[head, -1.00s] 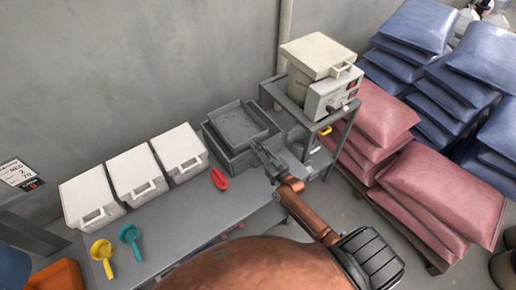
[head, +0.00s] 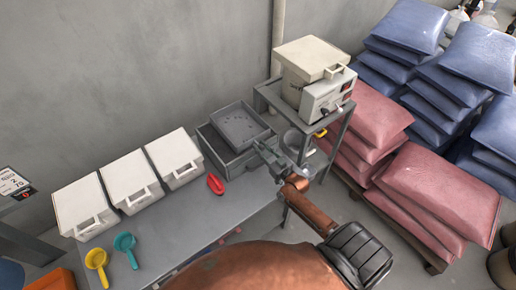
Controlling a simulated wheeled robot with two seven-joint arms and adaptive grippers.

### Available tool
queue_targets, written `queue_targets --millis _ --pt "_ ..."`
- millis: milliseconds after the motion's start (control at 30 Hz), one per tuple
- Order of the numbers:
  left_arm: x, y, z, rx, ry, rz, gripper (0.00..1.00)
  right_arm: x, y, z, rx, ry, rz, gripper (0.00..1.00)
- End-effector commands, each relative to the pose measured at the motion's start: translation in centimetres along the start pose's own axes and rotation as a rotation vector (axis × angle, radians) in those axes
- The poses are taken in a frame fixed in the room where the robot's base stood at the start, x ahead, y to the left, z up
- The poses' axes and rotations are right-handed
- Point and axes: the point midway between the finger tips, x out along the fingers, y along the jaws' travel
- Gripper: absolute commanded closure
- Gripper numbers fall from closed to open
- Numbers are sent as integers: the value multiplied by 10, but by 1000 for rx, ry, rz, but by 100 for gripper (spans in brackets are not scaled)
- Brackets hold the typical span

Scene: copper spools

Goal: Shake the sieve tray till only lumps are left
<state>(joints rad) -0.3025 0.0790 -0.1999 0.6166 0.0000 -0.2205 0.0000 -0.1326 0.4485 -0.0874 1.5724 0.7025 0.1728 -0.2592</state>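The grey sieve tray (head: 236,127) is held over a larger grey open bin (head: 212,147) on the bench. A few small dark lumps show on the tray's floor. My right gripper (head: 260,147) is at the tray's near right edge and looks shut on its rim; the fingertips are small and partly hidden. The tray sits toward the bin's right side, leaving the bin's left part uncovered. The rest of the bin's inside is hidden under the tray. My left gripper is out of view.
Several white lidded boxes (head: 130,181) line the bench (head: 215,210). A red scoop (head: 215,184), a teal scoop (head: 125,247) and a yellow scoop (head: 97,262) lie in front. A shelf stand (head: 268,94) with a cream machine (head: 318,80) is at right, beside stacked pink sacks (head: 440,188) and blue sacks (head: 440,87).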

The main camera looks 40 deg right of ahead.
Motion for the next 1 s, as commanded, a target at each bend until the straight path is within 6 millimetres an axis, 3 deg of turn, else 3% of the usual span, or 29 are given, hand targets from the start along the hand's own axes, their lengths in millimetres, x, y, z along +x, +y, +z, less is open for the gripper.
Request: queue_targets --millis 200,567,1000 --pt "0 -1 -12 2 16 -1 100 1 -2 0 0 1 -2 61" --pt "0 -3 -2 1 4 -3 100 -6 -2 0 0 0 -2 61" --pt "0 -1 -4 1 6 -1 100 -89 -1 1 -1 -2 -1 61"
